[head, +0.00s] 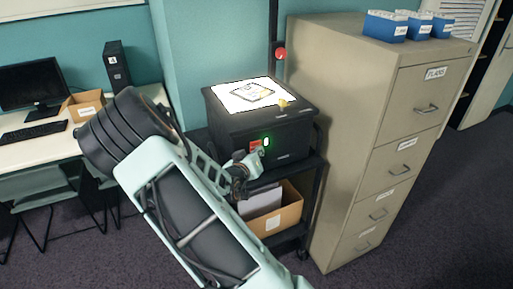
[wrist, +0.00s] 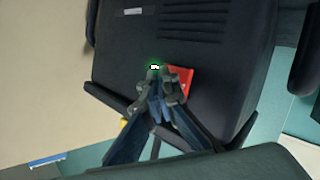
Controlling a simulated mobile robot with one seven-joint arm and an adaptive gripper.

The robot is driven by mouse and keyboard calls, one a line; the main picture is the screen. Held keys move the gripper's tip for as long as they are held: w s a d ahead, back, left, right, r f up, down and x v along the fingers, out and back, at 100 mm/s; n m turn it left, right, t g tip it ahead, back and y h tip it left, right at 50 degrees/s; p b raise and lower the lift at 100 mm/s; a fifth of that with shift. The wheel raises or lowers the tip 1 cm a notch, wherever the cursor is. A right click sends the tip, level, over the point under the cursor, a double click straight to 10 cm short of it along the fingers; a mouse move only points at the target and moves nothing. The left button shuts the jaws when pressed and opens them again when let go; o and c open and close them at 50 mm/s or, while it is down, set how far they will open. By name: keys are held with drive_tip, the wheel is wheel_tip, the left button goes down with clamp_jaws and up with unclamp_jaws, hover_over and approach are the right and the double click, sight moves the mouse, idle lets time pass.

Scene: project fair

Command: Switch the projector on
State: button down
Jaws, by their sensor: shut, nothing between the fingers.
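The projector (head: 230,122) is a black box on a dark cart, with a bright, lit top plate (head: 250,95) bearing a drawing. A red switch (head: 254,146) and a glowing green light (head: 266,141) are on its front. My gripper (head: 259,156) is shut and empty, its tips at the front face just by the switch and light. In the wrist view my gripper (wrist: 156,76) partly covers the red switch (wrist: 181,80), and the green light (wrist: 155,67) glows at the fingertips. I cannot tell whether the tips touch the switch.
A tall beige filing cabinet (head: 350,100) stands close at the right, with several blue boxes (head: 385,26) on top. A cardboard box (head: 284,213) sits on the cart's lower shelf. A desk with a monitor (head: 35,90) is at the left. A post with a red knob (head: 280,54) rises behind the projector.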

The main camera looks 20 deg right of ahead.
drive_tip(key=shift+s, duration=0.25)
drive_tip(key=shift+s, duration=0.1)
drive_tip(key=s, duration=0.5)
drive_tip(key=shift+s+d+b, duration=0.1)
drive_tip(key=shift+s+b, duration=0.2)
drive_tip(key=shift+s, duration=0.1)
